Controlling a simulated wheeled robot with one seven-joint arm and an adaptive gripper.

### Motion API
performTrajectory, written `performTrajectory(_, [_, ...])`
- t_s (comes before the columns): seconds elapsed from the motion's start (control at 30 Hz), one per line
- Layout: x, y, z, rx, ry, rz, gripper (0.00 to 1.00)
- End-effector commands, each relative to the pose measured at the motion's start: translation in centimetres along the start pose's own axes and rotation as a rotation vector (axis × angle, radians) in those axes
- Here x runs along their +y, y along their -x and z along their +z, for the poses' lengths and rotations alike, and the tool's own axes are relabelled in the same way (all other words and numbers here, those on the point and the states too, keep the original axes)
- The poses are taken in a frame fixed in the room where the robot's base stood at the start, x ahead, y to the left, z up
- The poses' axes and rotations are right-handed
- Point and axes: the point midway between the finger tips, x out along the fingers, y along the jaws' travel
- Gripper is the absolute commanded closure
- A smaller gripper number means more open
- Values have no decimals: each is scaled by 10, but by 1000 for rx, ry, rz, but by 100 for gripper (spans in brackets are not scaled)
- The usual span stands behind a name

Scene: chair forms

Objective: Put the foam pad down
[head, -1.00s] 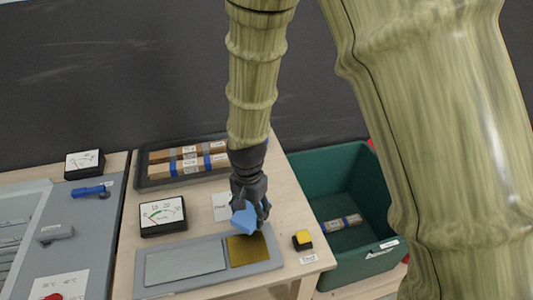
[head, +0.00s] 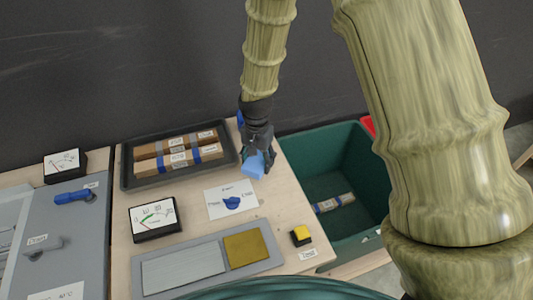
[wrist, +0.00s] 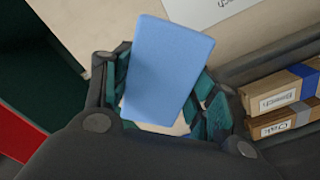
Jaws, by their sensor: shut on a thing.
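The foam pad is a light blue block (head: 253,166), held at the end of my gripper (head: 258,160) in the head view. In the wrist view the blue pad (wrist: 166,70) stands between the teal-lined fingers of my gripper (wrist: 165,95), which are shut on it. My gripper hangs over the wooden table (head: 275,200), right of the black tray and behind the white printed card (head: 231,199). I cannot tell the exact gap between the pad and the table.
The black tray (head: 126,168) holds labelled wood bars. A dial meter (head: 153,218), a grey plate (head: 185,268) with a gold patch (head: 246,247) and a yellow button (head: 301,235) stand nearer. A green bin (head: 345,150) holds one bar at right. Bare table lies around the card.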

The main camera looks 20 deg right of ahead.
Motion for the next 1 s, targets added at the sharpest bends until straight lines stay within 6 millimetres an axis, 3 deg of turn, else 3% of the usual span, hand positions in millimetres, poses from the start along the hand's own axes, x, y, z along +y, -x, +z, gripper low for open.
performTrajectory(0.13, [4, 0, -29, -2, -4, 1, 69])
performTrajectory(0.33, [4, -4, -50, -1, -1, 0, 69])
performTrajectory(0.57, [5, -10, -52, -2, -1, 2, 69])
performTrajectory(1.0, [5, -40, -52, -1, -1, 0, 69])
